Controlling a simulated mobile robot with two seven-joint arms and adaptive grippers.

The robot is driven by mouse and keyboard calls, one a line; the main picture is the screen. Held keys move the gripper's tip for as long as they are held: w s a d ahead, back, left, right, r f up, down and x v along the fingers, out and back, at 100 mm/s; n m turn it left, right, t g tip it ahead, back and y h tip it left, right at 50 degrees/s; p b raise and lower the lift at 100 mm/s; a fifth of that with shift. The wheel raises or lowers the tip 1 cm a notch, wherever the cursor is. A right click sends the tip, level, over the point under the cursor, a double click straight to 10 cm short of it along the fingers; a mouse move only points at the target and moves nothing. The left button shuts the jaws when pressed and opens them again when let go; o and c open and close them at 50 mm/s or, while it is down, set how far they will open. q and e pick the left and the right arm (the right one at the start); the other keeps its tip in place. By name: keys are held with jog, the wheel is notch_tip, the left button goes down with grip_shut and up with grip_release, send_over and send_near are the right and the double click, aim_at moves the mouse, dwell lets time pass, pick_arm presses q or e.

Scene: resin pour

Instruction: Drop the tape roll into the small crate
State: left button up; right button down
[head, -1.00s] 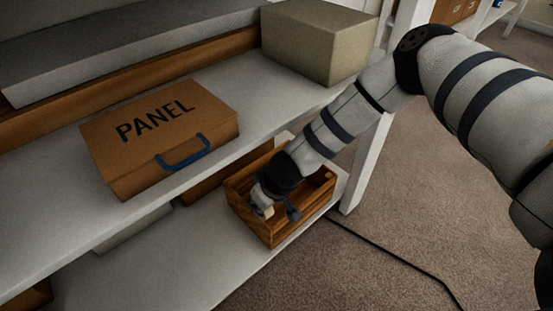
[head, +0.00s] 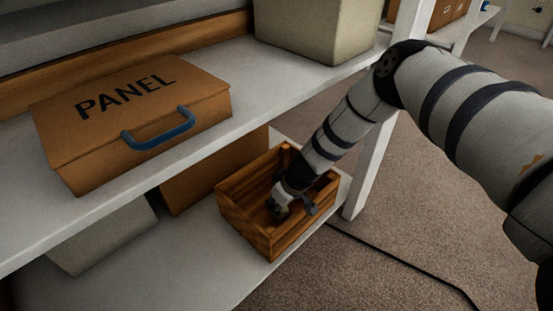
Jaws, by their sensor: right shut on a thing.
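The small wooden crate (head: 243,228) stands on the lower shelf near its right end. My right arm reaches down from the upper right, and my right gripper (head: 291,211) is inside the crate opening, between its walls. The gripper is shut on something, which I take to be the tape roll. The roll itself is hidden or too small and dark to make out. My left gripper is not in view.
A brown case marked PANEL (head: 130,110) with a blue handle sits on the upper shelf (head: 225,150), left of the crate. A beige box (head: 312,30) stands at that shelf's right end. A white post (head: 372,165) rises right of the crate. A black cable (head: 400,262) crosses the carpet.

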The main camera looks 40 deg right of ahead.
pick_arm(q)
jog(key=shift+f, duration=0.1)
pick_arm(e)
jog(key=shift+f, duration=0.5)
jog(key=c, duration=1.4)
grip_release()
jog(key=shift+o, duration=0.2)
jog(key=shift+r, duration=0.35)
pick_arm(q)
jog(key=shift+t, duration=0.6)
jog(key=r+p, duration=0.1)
jog(key=p, duration=0.1)
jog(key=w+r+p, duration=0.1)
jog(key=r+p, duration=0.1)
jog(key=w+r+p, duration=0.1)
jog(key=p, duration=0.1)
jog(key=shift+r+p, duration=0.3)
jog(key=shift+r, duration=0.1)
pick_arm(e)
jog(key=v, duration=1.2)
jog(key=shift+r, duration=0.25)
